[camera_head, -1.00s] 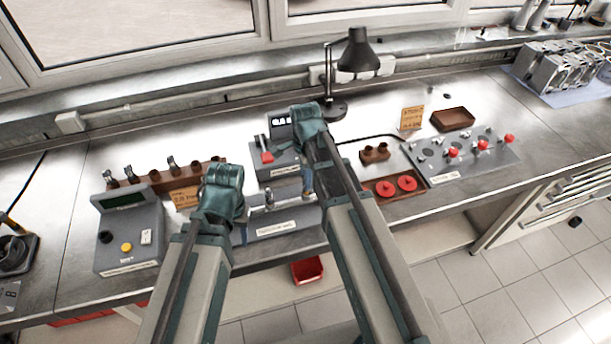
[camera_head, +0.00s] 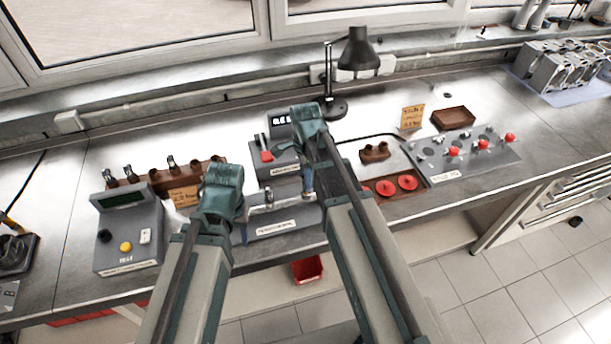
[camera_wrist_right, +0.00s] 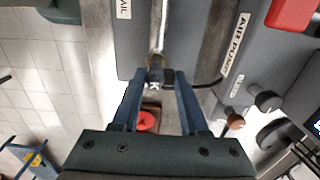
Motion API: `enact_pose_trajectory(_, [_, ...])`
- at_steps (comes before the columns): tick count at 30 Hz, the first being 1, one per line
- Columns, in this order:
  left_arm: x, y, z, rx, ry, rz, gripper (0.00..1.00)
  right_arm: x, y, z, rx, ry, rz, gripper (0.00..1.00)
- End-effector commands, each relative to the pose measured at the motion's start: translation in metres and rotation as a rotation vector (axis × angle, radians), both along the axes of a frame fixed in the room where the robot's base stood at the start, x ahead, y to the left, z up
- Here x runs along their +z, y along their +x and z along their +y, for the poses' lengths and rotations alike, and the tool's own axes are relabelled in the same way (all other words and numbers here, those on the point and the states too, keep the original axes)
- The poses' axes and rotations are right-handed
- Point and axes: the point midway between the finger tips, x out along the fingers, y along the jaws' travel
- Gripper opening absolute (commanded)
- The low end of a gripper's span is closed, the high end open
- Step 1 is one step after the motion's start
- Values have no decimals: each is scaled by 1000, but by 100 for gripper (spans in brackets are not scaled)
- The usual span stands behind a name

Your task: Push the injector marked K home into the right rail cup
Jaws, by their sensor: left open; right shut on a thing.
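The injector marked K (camera_wrist_right: 154,82) is between the blue fingers of my right gripper (camera_wrist_right: 157,92), which is shut on it; the K faces the wrist camera. In the head view my right gripper (camera_head: 307,184) is at the right end of the grey rail block (camera_head: 284,226). The injector's lower end and the right rail cup are hidden, so I cannot tell how deep it sits. Another injector (camera_head: 269,196) stands upright near the rail's middle. My left gripper (camera_head: 243,222) is open by the rail's left end, mostly hidden by its arm.
A lamp (camera_head: 335,105) stands at the back. Red discs (camera_head: 407,182) lie to the right.

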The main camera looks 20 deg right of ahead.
Motion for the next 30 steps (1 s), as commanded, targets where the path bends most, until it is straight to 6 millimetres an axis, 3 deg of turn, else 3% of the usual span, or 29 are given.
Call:
enact_pose_trajectory(13, [-4, 0, 0, 0, 0, 0, 50, -4, 0, 0, 0, 0, 0, 0])
enact_pose_trajectory(14, [-4, 0, 0, 0, 0, 0, 50, -4, 0, 0, 0, 0, 0, 47])
enact_pose_trajectory(19, [-4, 0, 0, 0, 0, 0, 50, -4, 0, 0, 0, 0, 0, 78])
enact_pose_trajectory(30, [-4, 0, 0, 0, 0, 0, 50, -4, 0, 0, 0, 0, 0, 79])
